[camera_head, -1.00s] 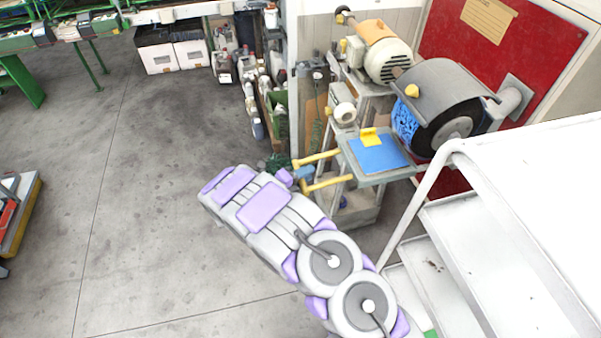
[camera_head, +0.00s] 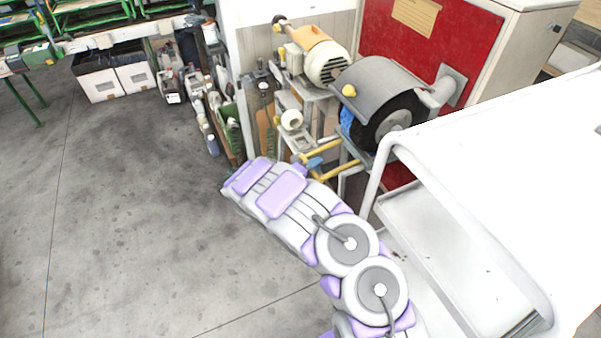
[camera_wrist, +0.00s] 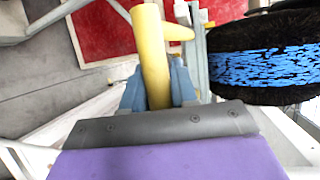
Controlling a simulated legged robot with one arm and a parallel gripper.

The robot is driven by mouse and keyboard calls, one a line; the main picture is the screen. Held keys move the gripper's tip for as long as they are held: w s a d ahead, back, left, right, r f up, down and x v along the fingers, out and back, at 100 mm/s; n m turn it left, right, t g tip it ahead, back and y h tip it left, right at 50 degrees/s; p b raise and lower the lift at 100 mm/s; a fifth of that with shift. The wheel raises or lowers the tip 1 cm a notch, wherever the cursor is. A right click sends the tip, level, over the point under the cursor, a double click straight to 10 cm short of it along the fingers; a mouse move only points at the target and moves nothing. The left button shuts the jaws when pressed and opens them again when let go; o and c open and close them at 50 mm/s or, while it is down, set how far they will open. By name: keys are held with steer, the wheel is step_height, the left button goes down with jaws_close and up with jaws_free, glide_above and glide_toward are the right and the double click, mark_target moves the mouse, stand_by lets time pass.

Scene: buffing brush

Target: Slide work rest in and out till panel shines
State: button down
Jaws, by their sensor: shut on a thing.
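The work rest's yellow handle bars show in the head view (camera_head: 332,170), left of and below the brush. In the wrist view, one yellow handle (camera_wrist: 153,60) stands between the two blue-grey fingers of my gripper (camera_wrist: 158,88), which is shut on it. My gripper also shows in the head view (camera_head: 307,167), at the near ends of the bars. The dark round buffing brush (camera_head: 388,122) sits under a grey hood. Its black bristles carry a blue band in the wrist view (camera_wrist: 265,68). The blue panel on the rest is not visible; only a grey edge of the rest (camera_head: 356,150) shows.
A white cart (camera_head: 500,150) with a rail and shelves stands close on the right. A motor (camera_head: 318,55) and red board (camera_head: 440,45) are behind. Bottles and boxes (camera_head: 115,78) line the back. The floor (camera_head: 150,200) at left is clear.

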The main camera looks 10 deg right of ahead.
steer(key=shift+d+f, duration=0.2)
steer(key=shift+d, duration=0.5)
steer(key=c, duration=1)
jaws_free()
steer(key=shift+w, duration=0.2)
steer(key=shift+o, duration=0.2)
steer(key=shift+r, duration=0.1)
steer(key=shift+a, duration=0.1)
steer(key=p+v, duration=0.2)
steer(key=v, duration=1.5)
steer(key=shift+s+a, duration=0.15)
